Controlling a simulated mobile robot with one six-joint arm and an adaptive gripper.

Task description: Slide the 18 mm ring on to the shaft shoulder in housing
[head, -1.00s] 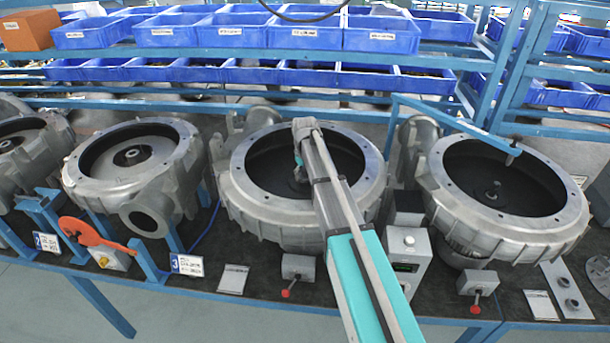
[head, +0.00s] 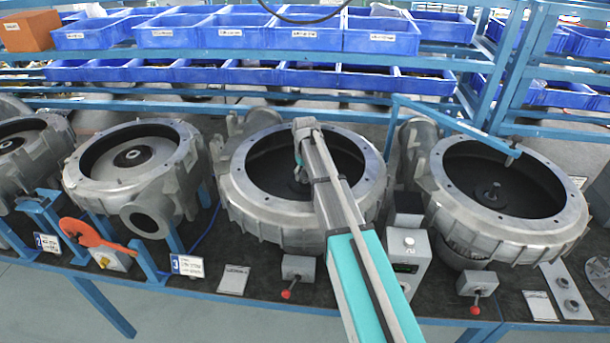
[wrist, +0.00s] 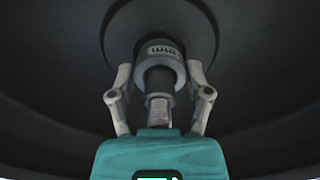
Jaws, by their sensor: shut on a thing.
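In the wrist view the fingers of my gripper (wrist: 160,67) are closed on the sides of a grey ring (wrist: 162,51) with dark "mm" lettering; the number is not readable. The ring appears around the shaft (wrist: 158,107), whose pale narrower end points toward the camera. A dark section lies between that end and the ring. I cannot tell whether the ring touches the shoulder, which is hidden. In the head view my arm reaches into the middle housing (head: 240,205), and the arm hides the ring and most of the gripper.
A housing (head: 100,195) stands to the left. A grey control box (head: 408,258) is close beside my arm. Blue bins (head: 230,33) line the racks behind. The housing's wall surrounds my gripper.

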